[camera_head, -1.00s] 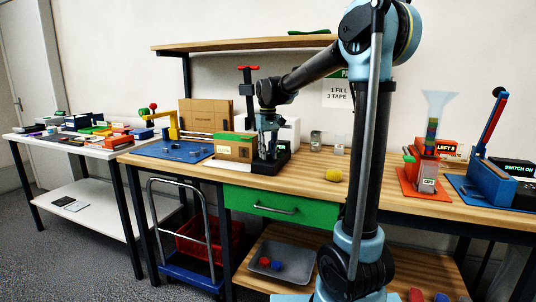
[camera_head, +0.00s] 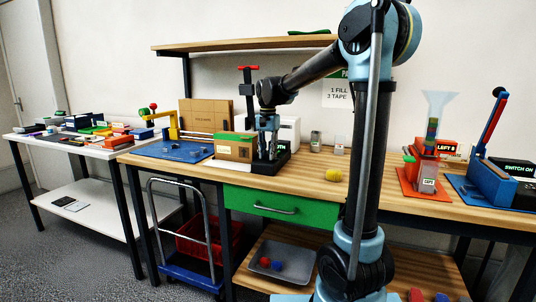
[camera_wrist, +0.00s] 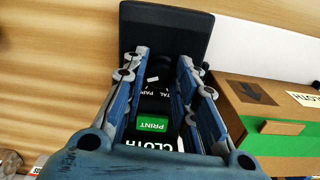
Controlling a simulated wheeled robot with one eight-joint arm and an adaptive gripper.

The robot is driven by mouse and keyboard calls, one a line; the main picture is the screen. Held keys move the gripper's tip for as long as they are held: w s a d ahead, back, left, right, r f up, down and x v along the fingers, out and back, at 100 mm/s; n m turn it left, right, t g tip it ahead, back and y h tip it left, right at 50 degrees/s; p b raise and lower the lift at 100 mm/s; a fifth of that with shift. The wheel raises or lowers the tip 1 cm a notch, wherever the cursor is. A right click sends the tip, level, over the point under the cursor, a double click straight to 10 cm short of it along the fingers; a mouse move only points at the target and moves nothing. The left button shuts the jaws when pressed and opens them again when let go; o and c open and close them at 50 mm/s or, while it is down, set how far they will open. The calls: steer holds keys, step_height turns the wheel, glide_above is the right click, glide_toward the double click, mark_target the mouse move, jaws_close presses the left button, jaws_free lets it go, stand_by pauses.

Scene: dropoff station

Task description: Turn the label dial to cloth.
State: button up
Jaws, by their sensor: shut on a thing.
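The black label device stands on the workbench beside a cardboard box, at its base (camera_head: 268,167) in the head view and its dark plate (camera_wrist: 165,35) in the wrist view. My gripper (camera_head: 268,150) points down over it; in the wrist view its blue fingers (camera_wrist: 163,72) are shut on the label dial, mostly hidden between them. Parts of the words "TAL" and "PAP" show around the dial. A green PRINT button (camera_wrist: 152,123) lies below it. The device's display (camera_wrist: 152,144) reads "CLOTH", partly covered by my gripper.
The cardboard box with green tape (camera_head: 233,150) stands close at the device's left; in the wrist view it carries a CLOTH label (camera_wrist: 305,99). A red-handled post (camera_head: 248,90) rises behind. A yellow lump (camera_head: 333,175) lies on the bench at right.

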mark_target(268, 154)
steer(key=shift+w+m, duration=0.15)
steer(key=shift+m, duration=0.75)
steer(key=o, duration=1.1)
steer(key=shift+r, duration=0.1)
step_height(268, 154, up, 12)
steer(key=shift+f, duration=0.15)
